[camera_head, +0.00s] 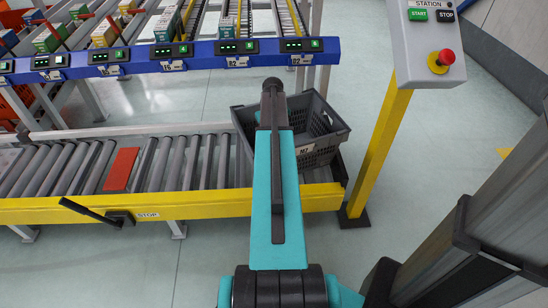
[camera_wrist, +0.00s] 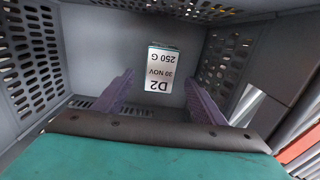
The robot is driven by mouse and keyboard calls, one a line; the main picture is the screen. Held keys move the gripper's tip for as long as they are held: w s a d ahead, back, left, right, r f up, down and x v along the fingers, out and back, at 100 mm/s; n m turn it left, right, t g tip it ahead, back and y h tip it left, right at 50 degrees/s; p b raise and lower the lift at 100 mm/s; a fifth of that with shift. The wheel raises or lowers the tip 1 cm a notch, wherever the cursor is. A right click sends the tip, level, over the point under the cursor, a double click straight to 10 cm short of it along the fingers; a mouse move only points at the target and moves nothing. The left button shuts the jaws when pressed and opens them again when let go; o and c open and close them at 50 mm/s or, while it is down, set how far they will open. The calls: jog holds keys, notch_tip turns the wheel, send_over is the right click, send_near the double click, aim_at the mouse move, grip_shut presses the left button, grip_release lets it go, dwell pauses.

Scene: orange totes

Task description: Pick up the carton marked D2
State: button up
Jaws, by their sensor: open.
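The carton marked D2 (camera_wrist: 162,68) lies alone on the floor of a dark grey tote, its white label facing up and upside down in the wrist view.
The tote's perforated walls (camera_wrist: 31,60) rise around the carton. A rack with a blue front beam (camera_head: 185,57) and several cartons is behind. A yellow post (camera_head: 380,145) with a control box (camera_head: 425,45) stands right of the tote. A red plate (camera_head: 121,169) lies on the rollers.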

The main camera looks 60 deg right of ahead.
jog(key=shift+f, duration=0.15)
notch_tip(320, 180, down, 3)
jog(key=shift+s+a+f+b, duration=0.15)
jog(key=shift+f+b, duration=0.05)
jog(key=shift+b, duration=0.5)
jog(key=shift+f, duration=0.85)
jog(key=c, duration=1.3)
jog(key=shift+r, duration=0.15)
notch_tip(320, 180, up, 10)
jog(key=shift+f+p, duration=0.1)
jog(key=shift+p, duration=0.95)
